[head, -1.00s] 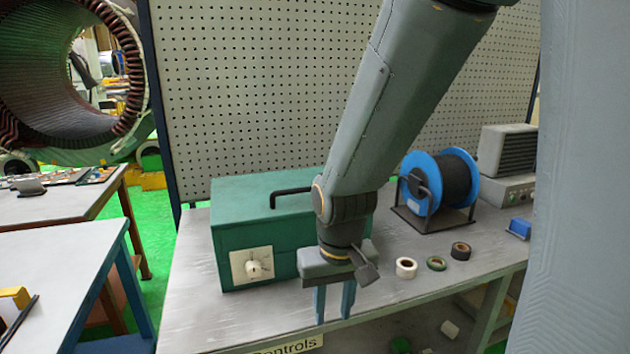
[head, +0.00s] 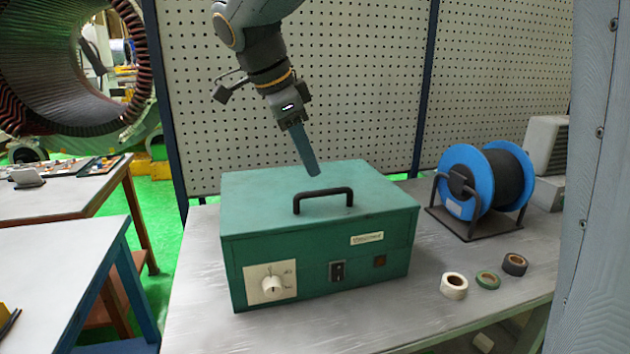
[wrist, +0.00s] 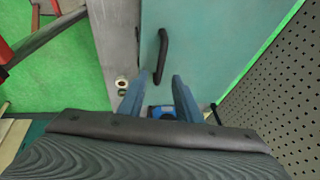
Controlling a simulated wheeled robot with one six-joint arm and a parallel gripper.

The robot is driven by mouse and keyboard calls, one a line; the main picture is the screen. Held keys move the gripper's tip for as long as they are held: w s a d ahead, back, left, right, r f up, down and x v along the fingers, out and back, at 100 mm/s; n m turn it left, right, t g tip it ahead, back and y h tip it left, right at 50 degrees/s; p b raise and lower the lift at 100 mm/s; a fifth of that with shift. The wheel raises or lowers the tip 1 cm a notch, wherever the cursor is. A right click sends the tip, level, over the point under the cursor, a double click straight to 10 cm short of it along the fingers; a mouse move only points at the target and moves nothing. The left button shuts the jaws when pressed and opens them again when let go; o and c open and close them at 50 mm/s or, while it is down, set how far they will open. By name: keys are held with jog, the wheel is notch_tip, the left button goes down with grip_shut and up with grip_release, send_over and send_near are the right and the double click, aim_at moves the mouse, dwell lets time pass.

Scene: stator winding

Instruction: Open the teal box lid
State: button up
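The teal box (head: 300,240) stands on the grey workbench with its lid (head: 255,190) shut. A black bar handle (head: 323,199) rises from the lid; it also shows in the wrist view (wrist: 161,55). The front has a white dial plate, a black switch and a label. My gripper (head: 313,172) hangs above the lid, just behind the handle, pointing down and tilted. In the wrist view its two blue fingers (wrist: 158,80) are apart with nothing held between them; the handle lies beyond the tips.
A blue cable reel (head: 487,180) stands right of the box. Several tape rolls, including a white one (head: 454,285), lie in front of it. A perforated panel (head: 330,90) rises behind the bench. Another table (head: 60,260) is at left.

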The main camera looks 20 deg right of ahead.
aim_at(319, 192)
jog(key=shift+p+x, duration=0.85)
jog(key=shift+x, duration=3)
jog(key=shift+r, duration=0.1)
grip_shut()
